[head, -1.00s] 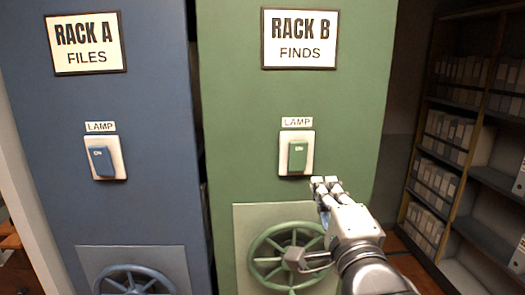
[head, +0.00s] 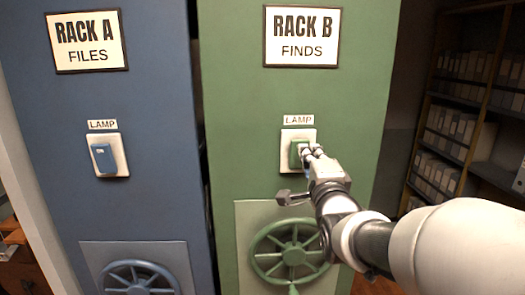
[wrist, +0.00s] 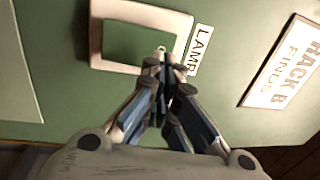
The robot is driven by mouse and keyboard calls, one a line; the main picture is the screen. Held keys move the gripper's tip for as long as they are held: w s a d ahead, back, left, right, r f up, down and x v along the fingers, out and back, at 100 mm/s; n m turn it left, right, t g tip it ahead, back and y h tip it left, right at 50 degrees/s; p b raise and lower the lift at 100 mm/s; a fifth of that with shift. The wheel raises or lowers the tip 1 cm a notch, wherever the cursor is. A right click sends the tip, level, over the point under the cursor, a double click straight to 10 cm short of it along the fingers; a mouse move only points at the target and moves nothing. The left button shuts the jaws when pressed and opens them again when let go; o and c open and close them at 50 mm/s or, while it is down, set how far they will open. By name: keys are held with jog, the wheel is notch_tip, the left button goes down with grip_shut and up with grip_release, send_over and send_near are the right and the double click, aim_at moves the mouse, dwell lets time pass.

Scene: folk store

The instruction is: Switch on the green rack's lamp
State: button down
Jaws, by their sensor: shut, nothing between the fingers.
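The green rack (head: 245,110) carries the sign "RACK B FINDS" (head: 301,36). Below it is a "LAMP" label (head: 298,119) above a cream switch plate (head: 286,150) with a green rocker (head: 295,152). My gripper (head: 306,150) is shut and empty, its fingertips over the right part of the rocker. The rocker's lower right is hidden behind the fingers in the head view.
The blue rack (head: 150,200) stands to the left with its own blue lamp switch (head: 104,157). A green handwheel (head: 290,225) sits below my gripper, and a blue handwheel (head: 138,270) is at lower left. Dark shelves (head: 440,130) stand at right.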

jog(key=shift+w+r, duration=0.1)
jog(key=shift+w, duration=0.35)
jog(key=shift+w+r+g+p, duration=0.4)
jog(key=shift+r+p, duration=0.1)
jog(key=shift+p, duration=0.55)
jog(key=shift+f, duration=0.3)
